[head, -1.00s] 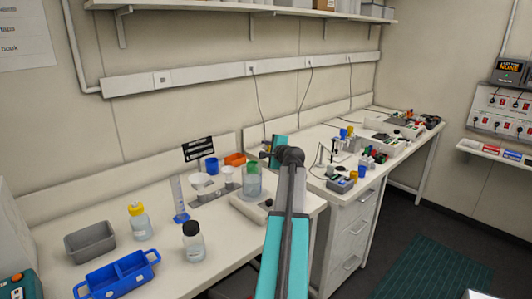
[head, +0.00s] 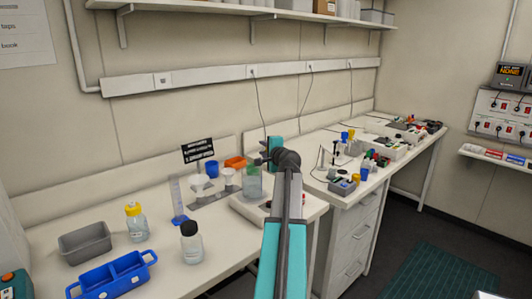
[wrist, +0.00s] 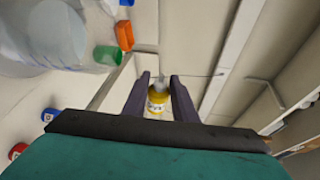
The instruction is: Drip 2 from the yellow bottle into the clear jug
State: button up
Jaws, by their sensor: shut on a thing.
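My gripper (wrist: 158,90) is shut on the small yellow bottle (wrist: 157,104), which has a white label. A pale tip shows beyond the bottle, between the fingers. In the head view, my gripper (head: 264,152) is above the bench, just above and to the right of the clear jug (head: 252,184). The bottle is hard to make out there. The jug stands on a low white device and looks faintly green. In the wrist view, a large clear vessel at the upper left, seemingly the jug (wrist: 48,38), is close by. Whether the tip is over its mouth cannot be told.
A clear bottle with a yellow cap (head: 136,222), a black-capped bottle (head: 191,243), a measuring cylinder (head: 178,200), a grey tray (head: 85,243) and a blue crate (head: 112,276) stand to the left. A blue cup (head: 211,168) and an orange box (head: 235,162) are behind.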

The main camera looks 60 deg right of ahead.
jog(key=shift+w+a+n+b, duration=0.2)
jog(key=shift+a+n+b, duration=0.05)
jog(key=shift+a+b, duration=0.35)
jog(key=shift+w+a+n+b, duration=0.2)
jog(key=shift+a+n+b, duration=0.05)
jog(key=shift+a+b, duration=0.3)
jog(key=shift+h+b, duration=0.3)
jog(key=shift+b, duration=0.05)
jog(key=shift+w+a+r+n+h+b, duration=0.15)
jog(key=shift+a+n+b, duration=0.3)
jog(key=shift+b, duration=0.6)
jog(key=shift+w+a+r+n+h+b, duration=0.15)
jog(key=shift+a+n+b, duration=0.25)
jog(key=shift+b, duration=0.65)
jog(key=shift+r+n+t+h+b, duration=0.15)
jog(key=shift+n+t+h+b, duration=0.55)
jog(key=shift+b, duration=2.4)
jog(key=shift+a+r+n+b, duration=0.1)
jog(key=shift+r+n+b, duration=0.1)
jog(key=shift+n+b, duration=0.45)
jog(key=shift+f+b, duration=0.15)
jog(key=shift+b, duration=0.6)
jog(key=shift+n+b, duration=0.5)
jog(key=shift+b, duration=1.05)
jog(key=shift+r+b, duration=0.3)
